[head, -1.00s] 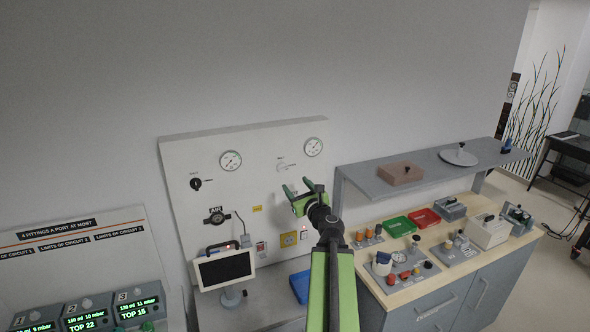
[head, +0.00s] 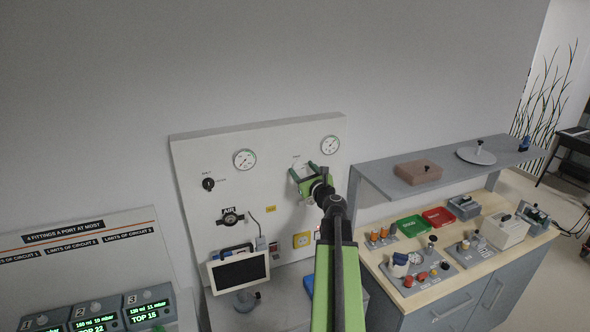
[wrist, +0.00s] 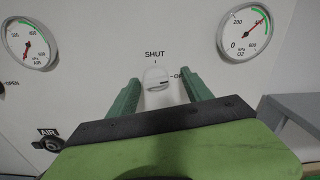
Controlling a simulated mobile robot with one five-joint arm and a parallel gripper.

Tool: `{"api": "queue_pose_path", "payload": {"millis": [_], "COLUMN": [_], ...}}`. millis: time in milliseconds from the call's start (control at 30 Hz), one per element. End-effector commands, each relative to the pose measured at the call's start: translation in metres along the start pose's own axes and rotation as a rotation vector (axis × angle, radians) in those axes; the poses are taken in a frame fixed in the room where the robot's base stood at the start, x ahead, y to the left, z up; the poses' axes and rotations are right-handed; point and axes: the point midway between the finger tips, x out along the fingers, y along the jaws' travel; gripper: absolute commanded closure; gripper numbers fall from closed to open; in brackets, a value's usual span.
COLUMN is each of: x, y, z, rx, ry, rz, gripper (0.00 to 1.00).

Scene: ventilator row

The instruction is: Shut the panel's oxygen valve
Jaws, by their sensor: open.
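The white panel (head: 272,175) stands against the wall. Its oxygen valve knob is a pale round knob (wrist: 157,82) with a dark mark pointing right, toward a label that my finger partly covers. SHUT is printed above the knob. The O2 gauge (wrist: 244,31) at the upper right has its red needle up near 400; the gauge is also in the head view (head: 330,145). My gripper (wrist: 160,76) is open, one finger on each side of the knob, with gaps visible. In the head view my gripper (head: 302,168) is at the panel and mostly hides the knob.
A screen (head: 239,271) stands below. A grey shelf (head: 440,169) juts out at right above a bench with trays and fittings.

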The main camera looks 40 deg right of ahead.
Motion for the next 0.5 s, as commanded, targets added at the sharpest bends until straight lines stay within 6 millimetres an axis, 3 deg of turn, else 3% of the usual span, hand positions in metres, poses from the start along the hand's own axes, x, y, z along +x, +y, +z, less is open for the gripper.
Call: {"api": "queue_pose_path", "payload": {"millis": [167, 500], "x": [0.002, 0.004], "y": [0.008, 0.016], "z": [0.002, 0.003], "rx": [0.000, 0.000], "ry": [-0.002, -0.004], "rz": [0.009, 0.017], "gripper": [0.44, 0.89]}}
